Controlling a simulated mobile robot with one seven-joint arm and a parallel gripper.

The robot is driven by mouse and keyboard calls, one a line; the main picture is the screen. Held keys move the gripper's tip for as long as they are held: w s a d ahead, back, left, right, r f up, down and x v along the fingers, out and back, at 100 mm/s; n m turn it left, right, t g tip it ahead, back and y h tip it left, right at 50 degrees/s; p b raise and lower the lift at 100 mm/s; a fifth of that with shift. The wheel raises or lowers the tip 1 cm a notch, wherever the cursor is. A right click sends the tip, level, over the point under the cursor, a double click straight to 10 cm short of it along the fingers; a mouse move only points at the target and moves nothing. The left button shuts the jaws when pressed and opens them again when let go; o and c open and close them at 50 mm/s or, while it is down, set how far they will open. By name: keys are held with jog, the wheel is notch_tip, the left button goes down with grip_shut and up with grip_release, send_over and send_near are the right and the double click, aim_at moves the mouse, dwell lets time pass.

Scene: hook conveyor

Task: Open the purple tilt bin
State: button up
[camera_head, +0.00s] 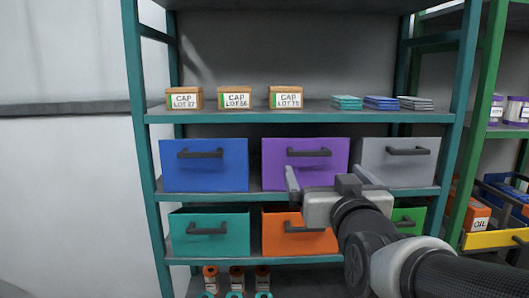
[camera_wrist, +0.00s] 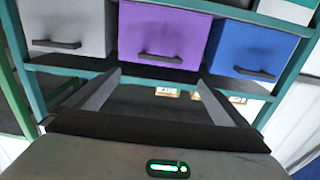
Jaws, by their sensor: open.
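The purple tilt bin (camera_head: 283,170) sits in the middle of the upper bin row, its front upright and flush with its neighbours, so it looks shut. Its dark bar handle (camera_head: 309,152) runs across the upper part of the front. My gripper (camera_head: 325,172) is open and empty in front of the bin's lower right part, hiding some of it. In the wrist view, which looks upside down, the purple bin (camera_wrist: 160,30) and its handle (camera_wrist: 160,57) appear beyond the two spread fingers (camera_wrist: 158,76). The handle lies roughly in line with the gap between them, apart from both fingers.
A blue bin (camera_head: 205,170) is left and a grey bin (camera_head: 400,163) right of the purple one. Teal (camera_head: 207,240), orange (camera_head: 290,240) and green bins sit below. Boxes (camera_head: 237,98) and stacked packs stand on the shelf above. A green rack (camera_head: 478,110) stands at right.

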aim_at(310, 154)
jog(key=w+p, duration=0.5)
jog(key=w, duration=1)
jog(key=shift+w, duration=0.3)
jog(key=shift+c, duration=0.4)
jog(key=c, duration=1.2)
jog(key=shift+f, duration=0.15)
